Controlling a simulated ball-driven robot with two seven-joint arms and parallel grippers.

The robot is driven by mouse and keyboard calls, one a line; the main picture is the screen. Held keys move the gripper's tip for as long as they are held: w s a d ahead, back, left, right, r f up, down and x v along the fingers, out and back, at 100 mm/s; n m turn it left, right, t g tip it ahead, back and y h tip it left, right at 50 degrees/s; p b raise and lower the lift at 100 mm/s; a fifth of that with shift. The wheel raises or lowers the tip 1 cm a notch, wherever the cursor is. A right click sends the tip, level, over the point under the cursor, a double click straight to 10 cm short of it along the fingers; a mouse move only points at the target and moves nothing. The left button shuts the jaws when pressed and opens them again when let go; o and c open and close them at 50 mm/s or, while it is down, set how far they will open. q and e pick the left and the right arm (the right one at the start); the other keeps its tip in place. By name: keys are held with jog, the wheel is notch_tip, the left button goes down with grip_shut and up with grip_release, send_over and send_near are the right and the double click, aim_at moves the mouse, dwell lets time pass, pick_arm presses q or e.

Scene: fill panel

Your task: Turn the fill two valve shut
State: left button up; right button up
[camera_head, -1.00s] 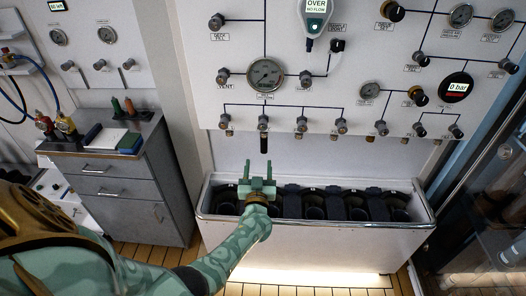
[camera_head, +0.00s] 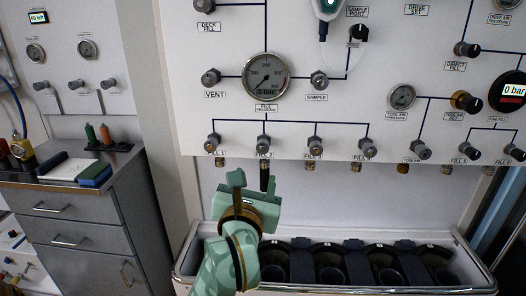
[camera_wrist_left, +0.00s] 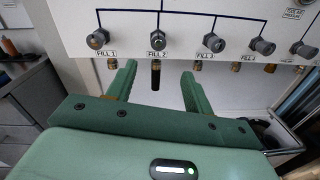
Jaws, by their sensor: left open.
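The fill two valve, a small grey knob (camera_head: 263,143) labelled FILL 2, sits in the lower row of the white panel, under the large round gauge. It also shows in the left wrist view (camera_wrist_left: 158,41), at the top centre. A dark hose end or fitting (camera_wrist_left: 155,76) hangs straight below it. My left gripper (camera_head: 254,182) is open and empty, below and in front of the knob. In the left wrist view its two green fingers (camera_wrist_left: 159,75) stand apart, with the dark fitting showing between them and the knob above, untouched. My right gripper is not in view.
The fill one knob (camera_wrist_left: 97,40) is to the left and the fill three knob (camera_wrist_left: 213,43) to the right, both close. Below is a white-walled trough (camera_head: 330,291) with dark round slots. A grey drawer cabinet (camera_head: 75,235) stands at the left.

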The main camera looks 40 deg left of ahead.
aim_at(263, 148)
pick_arm(q)
jog(key=b+x, duration=0.3)
jog(key=x, duration=1)
jog(key=shift+w+a+f, duration=0.15)
jog(key=shift+a+f, duration=0.05)
jog(key=shift+a, duration=0.05)
jog(key=shift+w+a+r+b, duration=0.15)
jog(key=shift+w+a+b, duration=0.2)
jog(key=shift+w, duration=0.2)
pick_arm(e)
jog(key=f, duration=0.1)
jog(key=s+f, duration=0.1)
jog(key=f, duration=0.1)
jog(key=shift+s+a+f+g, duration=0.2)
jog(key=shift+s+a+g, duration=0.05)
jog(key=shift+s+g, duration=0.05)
pick_arm(q)
jog(key=c, duration=1)
jog(key=shift+r+m+p, duration=0.3)
jog(key=shift+m+p, duration=0.1)
jog(key=shift+p, duration=0.5)
jog(key=shift+f, duration=0.3)
jog(key=o, duration=1)
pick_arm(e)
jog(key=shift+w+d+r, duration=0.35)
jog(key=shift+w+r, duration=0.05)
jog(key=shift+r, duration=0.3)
